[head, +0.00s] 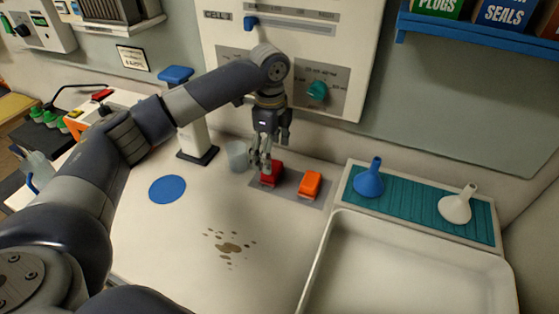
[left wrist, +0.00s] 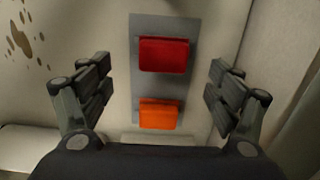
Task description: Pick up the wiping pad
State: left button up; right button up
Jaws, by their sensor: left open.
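Two block-like pads lie side by side on a flat grey mat (head: 294,186) on the counter. One is red (head: 271,174) and one is orange (head: 310,184); I cannot tell which the task means. My left gripper (head: 262,164) is open and points down over the counter, close by the red block and partly covering it in the head view. In the left wrist view the gripper's spread fingers (left wrist: 160,88) frame the mat, with the red block (left wrist: 163,54) above the orange block (left wrist: 158,114). Nothing is between the fingers. My right gripper is not in view.
A translucent cup (head: 238,156) stands just left of the gripper. A brown spill (head: 229,247) marks the counter, near a blue disc (head: 167,189). A white tray (head: 318,262) and a teal mat with blue (head: 369,180) and white (head: 457,206) funnels are at right.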

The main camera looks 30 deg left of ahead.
aim_at(271, 181)
pick_arm(q)
jog(key=f, duration=0.2)
jog(key=shift+s+f+p, duration=0.2)
jog(key=shift+f+p, duration=0.1)
jog(key=shift+f, duration=0.05)
jog(key=f, duration=0.3)
jog(key=shift+w+a+f+p, duration=0.15)
jog(key=shift+w+f+p, duration=0.15)
jog(key=shift+w+f, duration=0.05)
jog(key=shift+f, duration=0.2)
jog(key=c, duration=1.1)
jog(key=shift+c, duration=0.2)
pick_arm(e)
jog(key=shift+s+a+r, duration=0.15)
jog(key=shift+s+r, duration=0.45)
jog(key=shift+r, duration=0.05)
